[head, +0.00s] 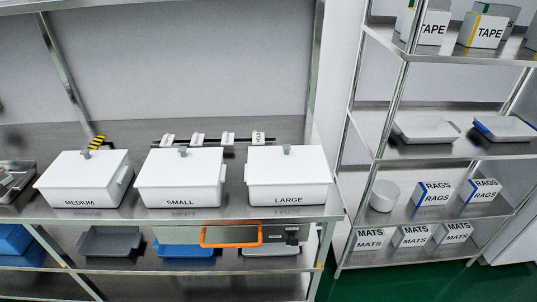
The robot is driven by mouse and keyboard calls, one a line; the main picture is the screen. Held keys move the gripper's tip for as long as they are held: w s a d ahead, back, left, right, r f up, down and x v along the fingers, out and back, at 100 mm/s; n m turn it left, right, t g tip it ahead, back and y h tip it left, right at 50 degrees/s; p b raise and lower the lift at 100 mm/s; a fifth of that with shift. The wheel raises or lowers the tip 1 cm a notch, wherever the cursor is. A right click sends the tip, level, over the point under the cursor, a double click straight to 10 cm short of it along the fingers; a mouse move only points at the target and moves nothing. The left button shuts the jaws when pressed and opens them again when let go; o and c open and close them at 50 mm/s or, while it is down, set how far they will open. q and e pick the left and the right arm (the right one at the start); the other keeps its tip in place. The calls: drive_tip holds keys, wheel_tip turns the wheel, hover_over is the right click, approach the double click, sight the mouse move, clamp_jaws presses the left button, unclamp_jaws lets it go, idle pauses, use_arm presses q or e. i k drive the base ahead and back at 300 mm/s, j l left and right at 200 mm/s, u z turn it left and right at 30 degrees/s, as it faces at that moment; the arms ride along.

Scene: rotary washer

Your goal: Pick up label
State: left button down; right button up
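Several small white labels stand in a row on the steel table behind the lidded boxes. From left to right they include one label (168,139), a second label (197,138), a third label (228,138) and, furthest right, another label (258,138). Their dark print is too small to read. They stand on or by a thin dark strip. I cannot tell which one is meant. Neither of my grippers is in view.
White boxes marked MEDIUM (85,180), SMALL (180,180) and LARGE (288,178) stand between the table's front edge and the labels. An orange-framed device (231,244) hangs below the edge. A steel rack (375,150) stands at right.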

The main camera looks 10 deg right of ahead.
sight(227, 139)
drive_tip(key=i+l, duration=0.15)
drive_tip(key=l, duration=0.25)
drive_tip(key=i+l, duration=0.1)
drive_tip(key=l, duration=0.3)
drive_tip(key=i+l+u, duration=0.1)
drive_tip(key=l, duration=0.3)
drive_tip(key=i+l, duration=0.2)
drive_tip(key=l, duration=0.2)
